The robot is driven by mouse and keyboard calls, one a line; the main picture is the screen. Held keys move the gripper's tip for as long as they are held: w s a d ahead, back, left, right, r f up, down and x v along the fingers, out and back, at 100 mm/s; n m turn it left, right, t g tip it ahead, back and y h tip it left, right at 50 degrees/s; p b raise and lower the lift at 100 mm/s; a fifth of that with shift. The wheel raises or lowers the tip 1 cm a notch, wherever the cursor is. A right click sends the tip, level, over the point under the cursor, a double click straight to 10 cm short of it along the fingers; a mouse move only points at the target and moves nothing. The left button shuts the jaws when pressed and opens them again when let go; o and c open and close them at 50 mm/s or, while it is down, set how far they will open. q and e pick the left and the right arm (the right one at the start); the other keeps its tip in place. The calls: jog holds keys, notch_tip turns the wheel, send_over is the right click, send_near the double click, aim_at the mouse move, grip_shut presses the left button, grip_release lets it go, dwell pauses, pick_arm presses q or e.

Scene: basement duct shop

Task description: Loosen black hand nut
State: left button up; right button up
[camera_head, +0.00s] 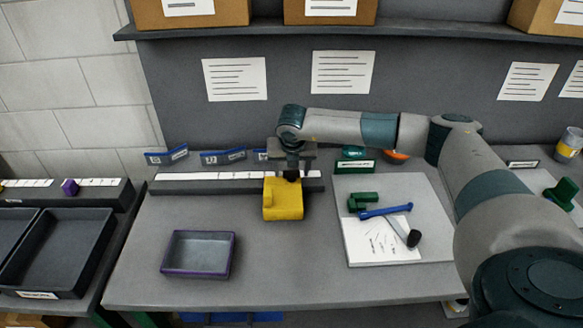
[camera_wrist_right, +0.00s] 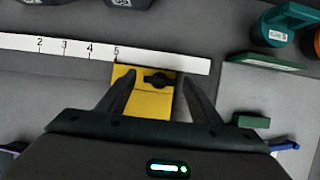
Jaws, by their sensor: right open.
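A yellow block (camera_head: 283,204) stands on the bench at the front edge of the strip near its right end. The black hand nut (camera_wrist_right: 158,80) sits on top of the yellow block in the right wrist view, a dark knob with two wings. My right gripper (camera_wrist_right: 156,86) is open above the block, its fingers to the left and right of the nut and apart from it. In the head view the right gripper (camera_head: 291,172) partly hides the nut and the back of the block. My left gripper is not in view.
A numbered white strip (camera_wrist_right: 60,47) runs behind the block. A purple-rimmed tray (camera_head: 233,256) sits front left. A grey board (camera_head: 435,240) at right carries a green piece (camera_head: 362,201) and a blue tool (camera_head: 386,211). The bench front middle is clear. A shelf (camera_head: 420,29) hangs above.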

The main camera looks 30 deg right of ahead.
jog(key=shift+f, duration=0.1)
jog(key=c, duration=1.1)
jog(key=shift+o, duration=0.2)
